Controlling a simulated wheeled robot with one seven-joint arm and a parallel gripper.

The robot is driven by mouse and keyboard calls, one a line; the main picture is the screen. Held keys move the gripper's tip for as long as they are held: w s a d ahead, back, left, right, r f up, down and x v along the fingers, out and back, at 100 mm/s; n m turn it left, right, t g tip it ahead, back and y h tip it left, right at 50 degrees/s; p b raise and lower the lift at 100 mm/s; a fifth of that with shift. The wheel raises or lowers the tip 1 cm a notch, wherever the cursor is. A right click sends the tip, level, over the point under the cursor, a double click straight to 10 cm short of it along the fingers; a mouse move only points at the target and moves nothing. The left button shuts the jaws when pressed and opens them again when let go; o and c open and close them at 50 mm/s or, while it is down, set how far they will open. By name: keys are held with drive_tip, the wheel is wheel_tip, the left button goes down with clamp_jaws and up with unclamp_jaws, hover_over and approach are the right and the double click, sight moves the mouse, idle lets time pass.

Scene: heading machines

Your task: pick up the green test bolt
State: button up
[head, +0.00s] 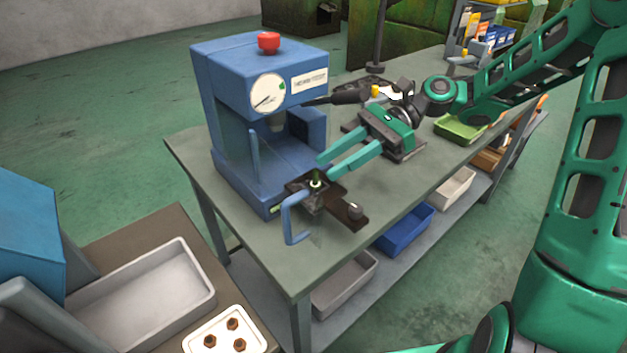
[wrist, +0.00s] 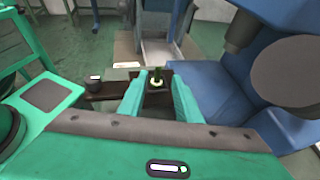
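The green test bolt (head: 316,180) stands upright in a dark fixture (head: 335,203) at the front of the blue press (head: 262,110). In the wrist view the bolt (wrist: 158,75) shows as a dark green shank with a pale ring at its base, between the two fingertips in the picture. My gripper (head: 324,168) is open and empty, its green fingers pointing at the bolt from the right and slightly above. The fingertips (wrist: 157,80) look close to the bolt, with no contact visible.
A blue handle (head: 290,218) stands at the fixture's front left. A black-handled lever (head: 348,97) sticks out from the press to the right. A white tray with several brown nuts (head: 262,343) and a grey tray (head: 205,258) sit at lower left. A green tray (head: 450,133) lies farther along the bench.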

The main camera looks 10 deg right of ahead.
sight(315, 183)
drive_tip(key=shift+s+x, duration=0.2)
drive_tip(key=shift+x, duration=2.4)
drive_tip(key=shift+d, duration=0.1)
clamp_jaws()
